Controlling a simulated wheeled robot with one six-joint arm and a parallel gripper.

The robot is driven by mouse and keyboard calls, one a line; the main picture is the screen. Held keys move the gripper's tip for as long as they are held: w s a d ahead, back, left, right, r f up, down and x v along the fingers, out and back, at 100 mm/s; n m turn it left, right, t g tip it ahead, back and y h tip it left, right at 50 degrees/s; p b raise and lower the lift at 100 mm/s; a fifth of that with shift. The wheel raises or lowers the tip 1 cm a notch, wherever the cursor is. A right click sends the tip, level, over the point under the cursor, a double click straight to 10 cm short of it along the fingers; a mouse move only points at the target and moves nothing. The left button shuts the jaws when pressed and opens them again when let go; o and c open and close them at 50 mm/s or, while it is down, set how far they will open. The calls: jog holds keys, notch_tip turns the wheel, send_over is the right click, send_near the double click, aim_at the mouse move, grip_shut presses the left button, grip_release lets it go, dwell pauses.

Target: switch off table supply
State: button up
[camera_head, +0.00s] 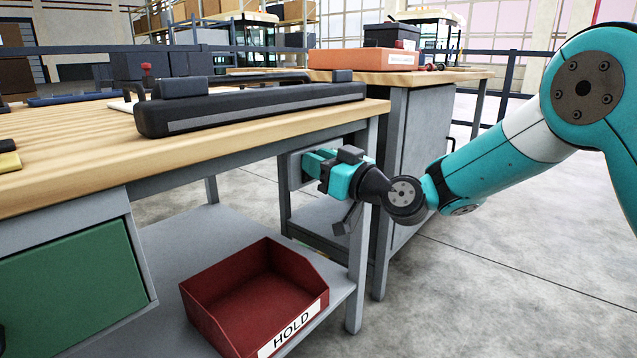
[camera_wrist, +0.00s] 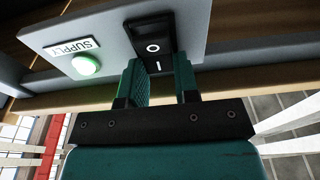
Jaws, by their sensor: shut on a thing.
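A grey supply panel (camera_wrist: 105,22) is fixed under the table edge; in the head view its edge (camera_head: 295,172) shows behind my gripper (camera_head: 318,165). In the wrist view the panel carries a black rocker switch (camera_wrist: 152,45) marked O and I, a glowing green lamp (camera_wrist: 86,65) and an upside-down SUPPLY label (camera_wrist: 72,46). My gripper (camera_wrist: 160,72) has its two teal fingers on either side of the switch's I end, shut on it. The fingertip contact is partly hidden. The switch is hidden in the head view.
The wooden table (camera_head: 215,135) bears a long black bar-shaped unit (camera_head: 250,108) near its edge. A red HOLD bin (camera_head: 255,290) stands on the lower shelf. A grey cabinet bench (camera_head: 425,120) stands close behind. Open floor (camera_head: 490,270) lies to the right.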

jog(key=t+y+b, duration=0.1)
jog(key=b, duration=0.4)
jog(key=f+t+y+b, duration=0.1)
jog(key=b, duration=0.4)
jog(key=shift+d+y+b, duration=0.15)
jog(key=shift+y+b, duration=0.15)
jog(key=shift+s+r, duration=0.1)
jog(key=shift+r, duration=0.15)
jog(key=o, duration=0.9)
